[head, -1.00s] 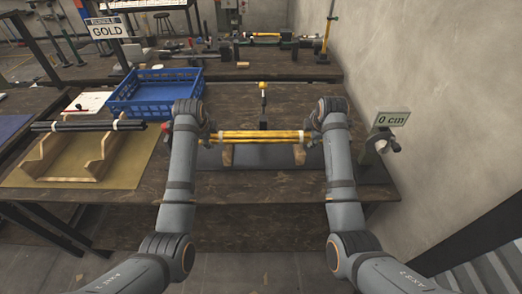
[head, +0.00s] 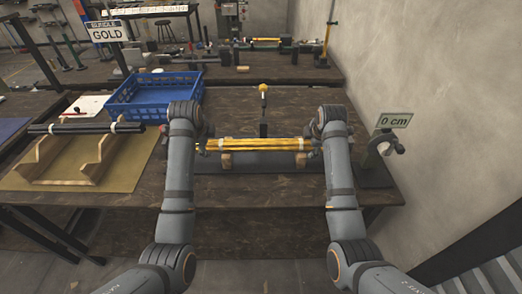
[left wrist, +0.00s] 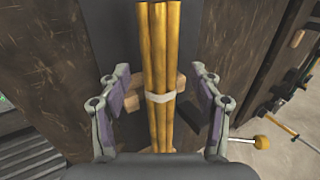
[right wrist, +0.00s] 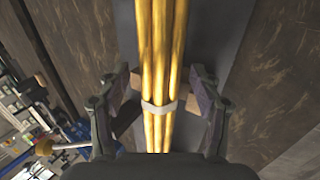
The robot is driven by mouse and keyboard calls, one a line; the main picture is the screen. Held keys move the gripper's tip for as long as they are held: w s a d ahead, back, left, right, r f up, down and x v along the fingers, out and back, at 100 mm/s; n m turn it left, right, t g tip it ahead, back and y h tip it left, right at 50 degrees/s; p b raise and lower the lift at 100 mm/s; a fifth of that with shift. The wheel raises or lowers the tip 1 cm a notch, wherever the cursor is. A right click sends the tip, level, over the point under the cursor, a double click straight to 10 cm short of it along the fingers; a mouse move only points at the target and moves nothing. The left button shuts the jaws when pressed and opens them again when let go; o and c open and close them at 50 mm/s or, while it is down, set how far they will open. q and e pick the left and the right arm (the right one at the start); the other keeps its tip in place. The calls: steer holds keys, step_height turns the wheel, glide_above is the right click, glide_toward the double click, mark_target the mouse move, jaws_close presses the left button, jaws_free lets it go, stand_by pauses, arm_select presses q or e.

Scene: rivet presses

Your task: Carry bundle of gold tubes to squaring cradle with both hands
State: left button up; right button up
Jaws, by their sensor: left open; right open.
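The bundle of gold tubes (head: 254,145) lies crosswise on the wooden supports of the cradle (head: 225,161), with a pale band near each end. My left gripper (head: 207,143) is at its left end and my right gripper (head: 311,143) at its right end. In the left wrist view the tubes (left wrist: 161,60) run between my open fingers (left wrist: 160,100), with gaps on both sides. In the right wrist view the tubes (right wrist: 160,60) also pass between open fingers (right wrist: 160,105), apart from them.
A black bundle (head: 88,128) rests on another wooden cradle at left. A blue crate (head: 150,112) and a GOLD sign (head: 107,31) stand behind it. A yellow-knobbed lever (head: 263,88) rises behind the gold tubes.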

arm_select(q)
steer(key=v, duration=0.8)
steer(key=shift+s+r, duration=0.2)
steer(key=shift+r, duration=0.15)
arm_select(e)
steer(key=v, duration=1.2)
